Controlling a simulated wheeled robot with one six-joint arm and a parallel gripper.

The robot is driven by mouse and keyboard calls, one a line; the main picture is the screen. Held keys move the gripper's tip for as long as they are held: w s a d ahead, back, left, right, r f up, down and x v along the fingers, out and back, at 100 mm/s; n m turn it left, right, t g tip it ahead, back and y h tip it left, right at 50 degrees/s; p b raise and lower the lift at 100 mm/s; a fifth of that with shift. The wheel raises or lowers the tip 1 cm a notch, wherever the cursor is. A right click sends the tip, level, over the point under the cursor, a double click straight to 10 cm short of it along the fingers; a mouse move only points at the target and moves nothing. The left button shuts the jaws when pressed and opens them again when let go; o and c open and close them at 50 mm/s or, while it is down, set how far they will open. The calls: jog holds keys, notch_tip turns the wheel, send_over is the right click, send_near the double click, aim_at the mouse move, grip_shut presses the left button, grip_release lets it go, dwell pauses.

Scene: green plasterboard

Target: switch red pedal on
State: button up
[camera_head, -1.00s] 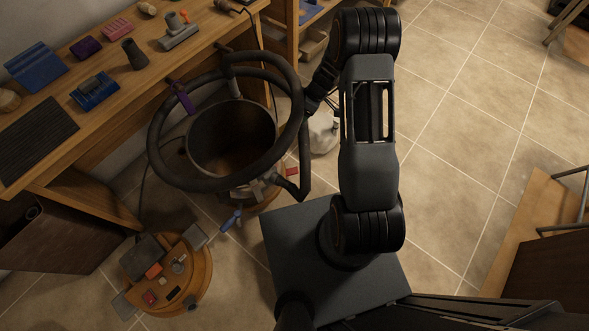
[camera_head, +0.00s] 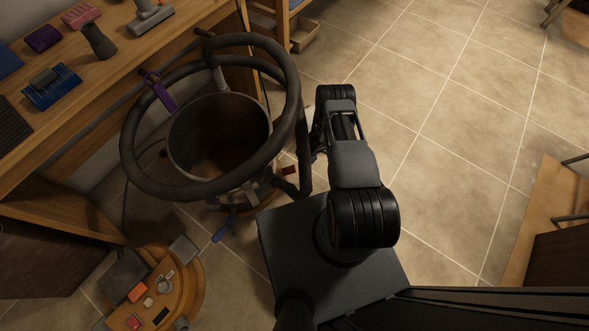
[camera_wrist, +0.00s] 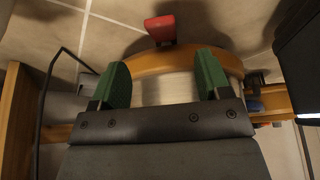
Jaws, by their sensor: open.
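The red pedal (camera_head: 289,170) sticks out low on the right side of an open drum-shaped vacuum body (camera_head: 186,122). In the wrist view the red pedal (camera_wrist: 160,29) stands out from the orange base rim, beyond my fingertips and roughly between them in the picture. My gripper (camera_wrist: 162,75) has its two green-tipped fingers spread apart, with nothing between them. The fingers do not appear to touch the pedal. In the head view the gripper is mostly hidden by my arm.
A thick black hose (camera_head: 290,60) loops around the drum. A blue pedal (camera_head: 223,230) is on the drum's front. A workbench (camera_head: 120,75) with tools stands left. Tiled floor (camera_head: 450,150) at right is clear.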

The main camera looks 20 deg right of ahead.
aim_at(294, 168)
jog(key=b+x, duration=0.3)
jog(key=x, duration=0.6)
jog(key=shift+d+b, duration=0.1)
jog(key=shift+b, duration=0.25)
